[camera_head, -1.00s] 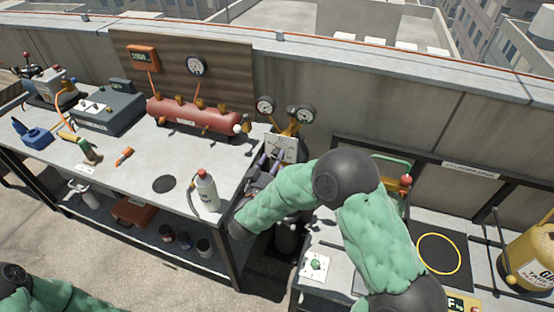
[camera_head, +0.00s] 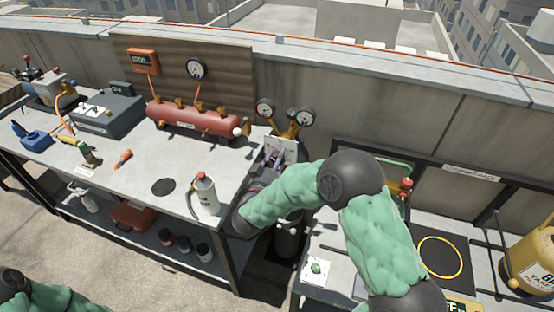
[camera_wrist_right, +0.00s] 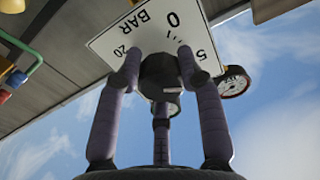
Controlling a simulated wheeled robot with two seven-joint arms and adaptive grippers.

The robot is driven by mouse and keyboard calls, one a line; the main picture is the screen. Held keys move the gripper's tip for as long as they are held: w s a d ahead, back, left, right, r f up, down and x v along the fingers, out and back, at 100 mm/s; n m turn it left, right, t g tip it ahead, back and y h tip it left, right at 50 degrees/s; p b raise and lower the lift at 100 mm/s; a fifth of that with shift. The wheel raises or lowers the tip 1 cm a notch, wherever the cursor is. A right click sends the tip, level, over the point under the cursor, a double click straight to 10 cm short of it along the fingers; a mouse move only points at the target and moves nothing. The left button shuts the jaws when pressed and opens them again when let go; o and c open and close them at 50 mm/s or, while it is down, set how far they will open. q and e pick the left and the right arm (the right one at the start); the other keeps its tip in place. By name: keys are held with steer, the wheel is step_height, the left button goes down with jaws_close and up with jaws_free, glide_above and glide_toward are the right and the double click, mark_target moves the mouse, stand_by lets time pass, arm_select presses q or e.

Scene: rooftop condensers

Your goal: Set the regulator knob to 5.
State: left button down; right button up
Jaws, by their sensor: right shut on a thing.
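The regulator knob (camera_wrist_right: 162,72) is dark and round, in front of a white dial plate (camera_wrist_right: 136,30) marked BAR with 0, 5 and 20 in the right wrist view. My right gripper (camera_wrist_right: 159,60) has its purple-grey fingers closed around the knob.
A right bench carries a white plate with a green knob (camera_head: 316,268). A yellow cylinder (camera_head: 530,258) stands at far right. A concrete wall runs behind.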

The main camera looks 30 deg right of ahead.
steer(key=shift+f+n+p, duration=0.15)
steer(key=shift+n+p, duration=0.25)
steer(key=shift+p, duration=0.15)
steer(key=shift+s+f+n, duration=0.1)
steer(key=shift+f+n, duration=0.05)
steer(key=shift+n, duration=0.15)
steer(key=shift+a, duration=0.1)
steer(key=o, duration=1.1)
steer(key=shift+f, duration=0.1)
steer(key=shift+r, duration=0.2)
